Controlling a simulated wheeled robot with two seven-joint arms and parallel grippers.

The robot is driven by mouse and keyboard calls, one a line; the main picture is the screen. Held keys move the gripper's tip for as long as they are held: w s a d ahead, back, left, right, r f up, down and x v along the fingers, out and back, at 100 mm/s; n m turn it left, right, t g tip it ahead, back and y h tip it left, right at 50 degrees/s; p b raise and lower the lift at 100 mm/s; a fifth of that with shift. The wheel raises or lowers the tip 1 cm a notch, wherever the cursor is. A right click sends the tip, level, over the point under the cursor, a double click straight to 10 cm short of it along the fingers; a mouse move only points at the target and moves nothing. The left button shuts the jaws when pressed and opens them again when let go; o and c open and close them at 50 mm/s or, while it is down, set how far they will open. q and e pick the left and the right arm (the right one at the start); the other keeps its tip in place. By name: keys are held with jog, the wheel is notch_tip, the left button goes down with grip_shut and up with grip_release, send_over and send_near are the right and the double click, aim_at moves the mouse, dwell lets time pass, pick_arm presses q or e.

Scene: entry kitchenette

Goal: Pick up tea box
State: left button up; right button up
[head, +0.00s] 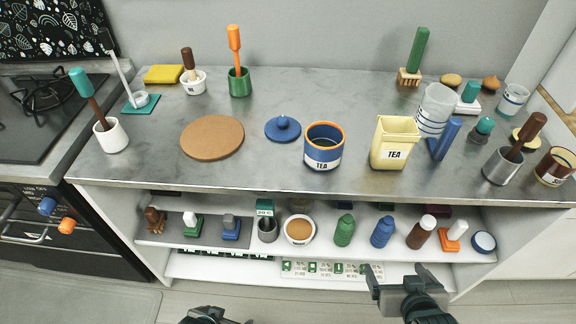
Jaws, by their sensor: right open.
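A pale yellow box (396,135) marked TEA stands upright on the grey counter, right of the middle. Its top looks open. A blue round canister (323,150) with an orange rim, also marked TEA, stands to its left, apart from it. My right gripper (396,274) is open and empty, low in front of the shelf and well short of the box. My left gripper (206,316) shows only in part at the bottom edge; its jaws cannot be made out.
A blue lid (283,130) and a round cork mat (212,138) lie left of the canister. A blue upright piece (445,138) and a striped glass (435,108) stand close right of the box. The counter's front edge (300,192) overhangs a shelf (380,250) of small items.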

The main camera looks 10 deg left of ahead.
jog(key=w+r+t, duration=0.4)
jog(key=w+r, duration=0.2)
jog(key=r, duration=0.3)
jog(key=t, duration=0.5)
send_near(395, 151)
pick_arm(q)
notch_tip(395, 151, down, 18)
jog(key=s+d+t, duration=0.1)
jog(key=s+d, duration=0.1)
jog(key=shift+s+r+t+h, duration=0.25)
jog(key=shift+s+t+h, duration=0.05)
jog(key=shift+s+h, duration=0.1)
pick_arm(e)
jog(key=shift+s+d+r+y, duration=0.1)
jog(key=shift+s+d+y, duration=0.1)
jog(key=shift+s+y, duration=0.15)
pick_arm(q)
jog(key=shift+d, duration=0.1)
pick_arm(e)
jog(key=shift+w, duration=0.15)
pick_arm(q)
jog(key=shift+w+d+r+t+h+p, duration=0.15)
jog(key=shift+w+d+r+t+p, duration=0.2)
jog(key=shift+d+r+p, duration=0.2)
jog(key=shift+w+d+r+t+h+p, duration=0.15)
jog(key=shift+w+d+r+t+p, duration=0.2)
jog(key=shift+d+r+p, duration=0.15)
pick_arm(e)
jog(key=w, duration=1.2)
jog(key=shift+a, duration=0.3)
